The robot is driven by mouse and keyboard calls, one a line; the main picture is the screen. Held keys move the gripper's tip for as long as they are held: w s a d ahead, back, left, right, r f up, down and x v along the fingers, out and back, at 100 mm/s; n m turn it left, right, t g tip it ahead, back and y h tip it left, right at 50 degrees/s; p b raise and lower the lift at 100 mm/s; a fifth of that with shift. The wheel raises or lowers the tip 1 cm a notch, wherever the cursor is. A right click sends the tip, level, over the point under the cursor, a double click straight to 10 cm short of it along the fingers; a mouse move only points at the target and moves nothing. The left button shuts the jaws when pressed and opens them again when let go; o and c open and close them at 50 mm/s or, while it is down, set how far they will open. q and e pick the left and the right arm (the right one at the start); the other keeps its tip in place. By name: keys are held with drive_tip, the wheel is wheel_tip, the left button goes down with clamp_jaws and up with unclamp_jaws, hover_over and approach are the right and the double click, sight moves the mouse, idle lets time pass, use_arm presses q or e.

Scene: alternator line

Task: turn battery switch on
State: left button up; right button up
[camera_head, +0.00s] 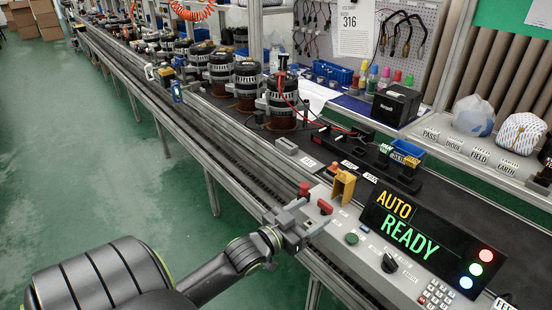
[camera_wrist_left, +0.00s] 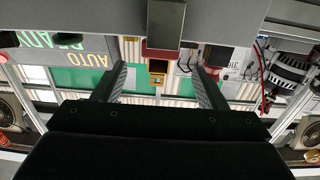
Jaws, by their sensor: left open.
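A red switch handle (camera_head: 325,206) stands on the near left part of the grey control panel (camera_head: 349,223); I cannot read a label marking it as the battery switch. My left gripper (camera_head: 308,216) is open at the panel's left end, close in front of this handle. In the left wrist view a red part (camera_wrist_left: 160,53) shows between the spread fingers (camera_wrist_left: 160,78), partly hidden behind a grey block. I cannot tell whether the fingers touch it. A yellow bracket (camera_head: 343,186) stands just behind the handle, and it also shows in the wrist view (camera_wrist_left: 158,72). My right gripper is not in view.
A red knob (camera_head: 304,189) stands left of the handle. On the panel are a green button (camera_head: 352,239), a black rotary knob (camera_head: 390,262), a keypad (camera_head: 436,295) and a display (camera_head: 410,232) reading AUTO READY. Alternators (camera_head: 283,100) line the conveyor behind.

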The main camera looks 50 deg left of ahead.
use_arm(q)
drive_tip(key=s+a+p, duration=0.1)
drive_tip(key=s+p, duration=0.5)
drive_tip(key=s, duration=0.5)
drive_tip(key=shift+s, duration=0.2)
drive_tip(key=s+a+f+n+g+y, duration=0.1)
drive_tip(key=s+a+f+g, duration=0.15)
drive_tip(key=f, duration=0.75)
drive_tip(key=s+a+f+g+y, duration=0.1)
drive_tip(key=s+f+g, duration=0.2)
drive_tip(key=f, duration=0.7)
drive_tip(key=s+a+f+n+g+y, duration=0.1)
drive_tip(key=s+f+g+y, duration=0.15)
drive_tip(key=f, duration=0.75)
drive_tip(key=s+d+f+g+h, duration=0.1)
drive_tip(key=s+d+f+g, duration=0.3)
drive_tip(key=s+f, duration=0.4)
drive_tip(key=s+d+f+g+h, duration=0.1)
drive_tip(key=s+d+f+g, duration=0.3)
drive_tip(key=s+f, duration=0.4)
drive_tip(key=s+p, duration=0.1)
drive_tip(key=s, duration=0.3)
drive_tip(key=shift+s+d+f+g, duration=0.15)
drive_tip(key=shift+s+d+g, duration=0.15)
drive_tip(key=shift+s+g, duration=0.1)
